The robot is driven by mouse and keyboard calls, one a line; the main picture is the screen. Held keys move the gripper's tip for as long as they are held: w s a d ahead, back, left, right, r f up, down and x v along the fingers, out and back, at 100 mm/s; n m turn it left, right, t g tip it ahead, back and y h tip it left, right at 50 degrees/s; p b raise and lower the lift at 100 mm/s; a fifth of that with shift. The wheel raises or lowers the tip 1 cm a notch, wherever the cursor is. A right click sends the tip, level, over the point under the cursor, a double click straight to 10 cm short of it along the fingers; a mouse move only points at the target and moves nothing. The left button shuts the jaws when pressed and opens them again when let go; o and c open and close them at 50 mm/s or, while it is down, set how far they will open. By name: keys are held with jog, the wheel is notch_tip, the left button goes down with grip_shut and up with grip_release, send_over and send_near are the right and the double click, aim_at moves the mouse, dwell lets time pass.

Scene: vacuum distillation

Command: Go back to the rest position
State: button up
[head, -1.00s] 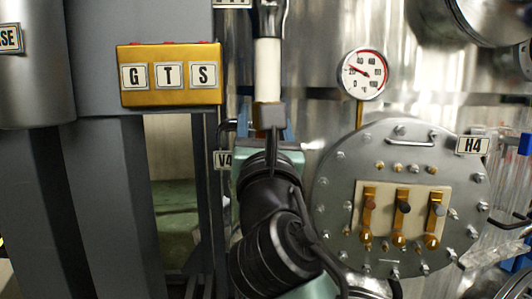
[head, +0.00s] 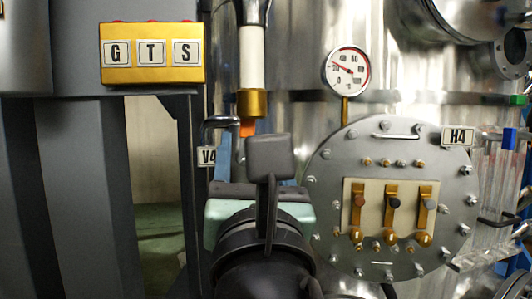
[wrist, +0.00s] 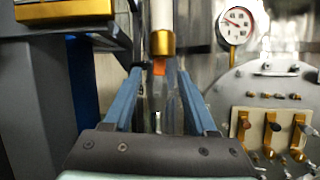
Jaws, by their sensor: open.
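My gripper (wrist: 158,82) is open in the wrist view, with its two blue fingers apart and pointing forward. No held object shows between them. Beyond the fingertips, a white pipe with a brass collar (wrist: 162,42) and a small orange end (wrist: 159,67) hang in line with the gap. In the head view, my wrist and gripper body (head: 258,215) are at the bottom centre, below the same brass collar (head: 251,103). The fingers are mostly hidden there behind the black wrist camera.
A yellow G-T-S box (head: 152,80) is at upper left. A V4 label (head: 207,156) and bent pipe are just left of my gripper. A round gauge (head: 346,69) and the bolted H4 hatch (head: 330,215) with three levers stand to the right. Metal tanks fill the background.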

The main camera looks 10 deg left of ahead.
jog(key=w+d+f+n+g+h, duration=0.1)
jog(key=d+f+n+g+h, duration=0.15)
jog(key=f+n, duration=1.1)
jog(key=w+d+f+n+g+h, duration=0.1)
jog(key=d+f+n+g+h, duration=0.4)
jog(key=n, duration=1.6)
jog(key=s+r+t+y, duration=0.1)
jog(key=s+r+t, duration=0.5)
jog(key=r, duration=0.6)
jog(key=s+r+t+y, duration=0.1)
jog(key=s+r+t, duration=0.5)
jog(key=r, duration=0.6)
jog(key=shift+s+a+r+t, duration=0.3)
jog(key=shift+s+a+t, duration=0.05)
jog(key=shift+t, duration=0.2)
